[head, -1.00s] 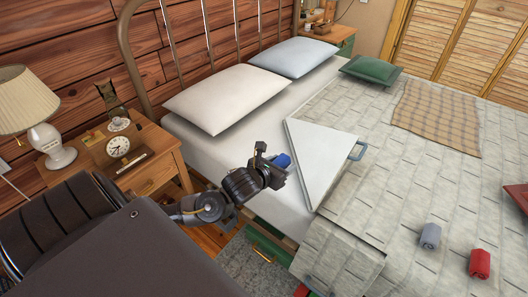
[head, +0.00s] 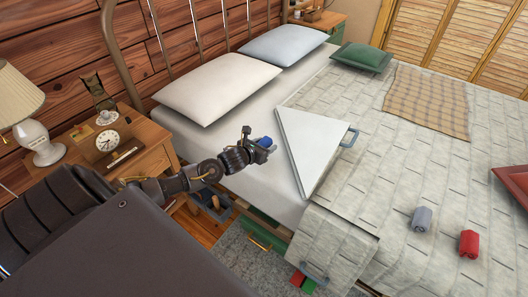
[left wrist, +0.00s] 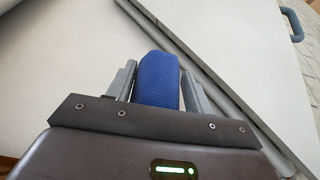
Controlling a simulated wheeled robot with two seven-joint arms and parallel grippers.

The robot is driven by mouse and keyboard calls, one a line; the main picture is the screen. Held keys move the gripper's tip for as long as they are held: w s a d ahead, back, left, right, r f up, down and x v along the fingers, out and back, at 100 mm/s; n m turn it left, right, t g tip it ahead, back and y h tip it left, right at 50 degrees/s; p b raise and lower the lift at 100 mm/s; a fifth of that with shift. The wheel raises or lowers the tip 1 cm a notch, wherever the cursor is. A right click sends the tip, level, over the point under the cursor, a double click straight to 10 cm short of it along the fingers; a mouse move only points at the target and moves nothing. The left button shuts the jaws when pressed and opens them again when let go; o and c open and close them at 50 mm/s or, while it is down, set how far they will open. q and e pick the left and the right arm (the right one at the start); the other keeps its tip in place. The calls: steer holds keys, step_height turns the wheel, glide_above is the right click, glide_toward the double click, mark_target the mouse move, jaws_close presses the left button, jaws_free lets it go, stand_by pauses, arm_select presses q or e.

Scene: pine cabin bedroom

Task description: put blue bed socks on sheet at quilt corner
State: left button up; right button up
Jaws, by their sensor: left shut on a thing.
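The blue bed socks (head: 265,142) are a rolled blue bundle held between the fingers of my left gripper (head: 262,150), above the white sheet (head: 225,142). In the left wrist view the socks (left wrist: 158,78) stand out between the two grey fingers of the gripper (left wrist: 158,88). The folded-back quilt corner (head: 315,148), a white triangle, lies just right of the gripper. The patterned quilt (head: 390,150) covers the rest of the bed. My right gripper is out of view.
A white pillow (head: 215,88) and a blue-grey pillow (head: 287,45) are at the headboard. A nightstand (head: 150,160) with lamp and clock stands left. The sheet between pillows and fold is bare.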

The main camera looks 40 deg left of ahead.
arm_select(q)
steer(key=shift+w+a+f, duration=0.2)
steer(key=shift+w+f, duration=0.1)
steer(key=shift+f, duration=1.65)
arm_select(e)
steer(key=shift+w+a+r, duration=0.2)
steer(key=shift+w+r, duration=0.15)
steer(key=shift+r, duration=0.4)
arm_select(q)
steer(key=shift+f+b, duration=0.15)
steer(key=shift+b, duration=0.15)
steer(key=o, duration=0.9)
steer(key=shift+o, duration=0.2)
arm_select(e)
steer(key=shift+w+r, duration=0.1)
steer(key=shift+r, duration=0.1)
